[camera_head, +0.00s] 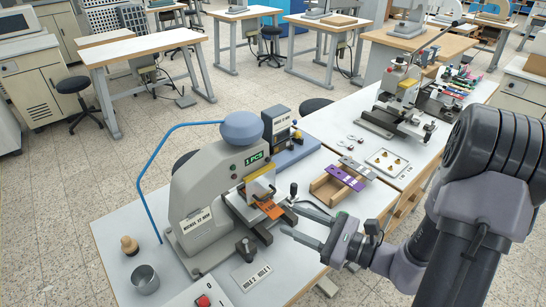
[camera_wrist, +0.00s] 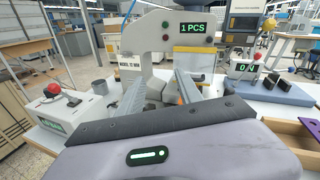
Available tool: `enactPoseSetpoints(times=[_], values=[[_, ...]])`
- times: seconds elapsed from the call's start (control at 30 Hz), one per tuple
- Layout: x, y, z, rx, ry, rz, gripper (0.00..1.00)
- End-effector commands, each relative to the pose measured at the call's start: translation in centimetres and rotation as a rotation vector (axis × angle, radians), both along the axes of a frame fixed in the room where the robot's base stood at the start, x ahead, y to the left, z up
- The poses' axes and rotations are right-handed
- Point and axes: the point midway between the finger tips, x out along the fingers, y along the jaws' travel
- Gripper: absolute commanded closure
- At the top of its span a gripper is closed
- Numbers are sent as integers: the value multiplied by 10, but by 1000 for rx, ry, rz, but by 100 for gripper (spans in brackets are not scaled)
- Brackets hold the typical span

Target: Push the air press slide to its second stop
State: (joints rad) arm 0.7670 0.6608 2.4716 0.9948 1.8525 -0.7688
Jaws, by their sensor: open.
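The air press (camera_head: 200,190) is a light grey C-shaped frame with a blue-grey dome on top and a green "1 PCS" display, also seen in the wrist view (camera_wrist: 130,42). Its slide (camera_head: 245,212) lies under the press head, carrying an orange piece (camera_head: 268,207) near its outer end. A black knob (camera_head: 293,188) stands by the slide's right side. My gripper (camera_head: 286,218) is open and empty, its two fingers pointing at the slide's outer end from the right. In the wrist view the fingers reach towards the press; whether they touch the slide cannot be told.
A wooden box (camera_head: 325,194) with purple and grey pieces sits right of the slide. A plate labelled HOLE 2 and HOLE 1 (camera_head: 251,277) and a red button box (camera_head: 203,300) lie in front. A grey cup (camera_head: 145,279) and wooden knob (camera_head: 129,245) stand at left.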

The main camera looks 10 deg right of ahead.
Motion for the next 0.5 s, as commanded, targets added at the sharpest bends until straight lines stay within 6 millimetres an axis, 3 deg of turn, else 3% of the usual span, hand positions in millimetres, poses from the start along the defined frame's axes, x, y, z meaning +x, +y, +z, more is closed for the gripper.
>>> enactPoseSetpoints(times=[0.03, 0.1, 0.2, 0.37, 0.5], values=[[7, -31, -25, 75, 27, -141, 58], [13, -69, -50, 142, 48, -315, 58], [13, -99, -72, 184, 66, -451, 58], [30, -98, -78, 189, 71, -476, 58], [69, -84, -77, 188, 67, -471, 58]])
